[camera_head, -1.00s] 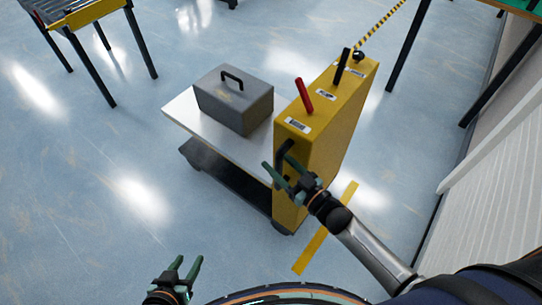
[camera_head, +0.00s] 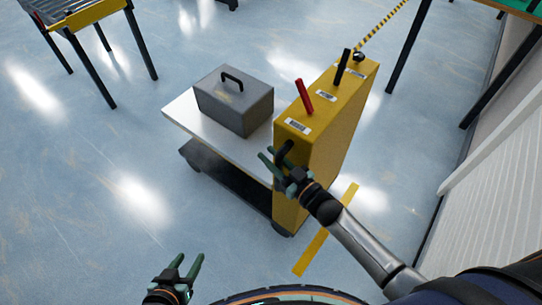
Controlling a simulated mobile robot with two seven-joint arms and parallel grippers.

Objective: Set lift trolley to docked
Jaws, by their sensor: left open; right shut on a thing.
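The lift trolley is a yellow upright body (camera_head: 322,142) with a pale flat platform (camera_head: 185,113) on its left side. A red lever (camera_head: 304,96) and a black lever (camera_head: 342,66) stand on its top. A black handle (camera_head: 285,150) is on its near end. My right gripper (camera_head: 272,160) is at this handle and shut on it; the fingers partly hide it. My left gripper (camera_head: 188,266) is open and empty over the floor at the bottom, away from the trolley.
A grey toolbox (camera_head: 234,102) rests on the platform. A yellow floor stripe (camera_head: 313,254) runs beside the trolley's near end. A roller conveyor (camera_head: 85,14) stands at the upper left, and a ribbed white panel (camera_head: 497,190) at the right. The floor at left is clear.

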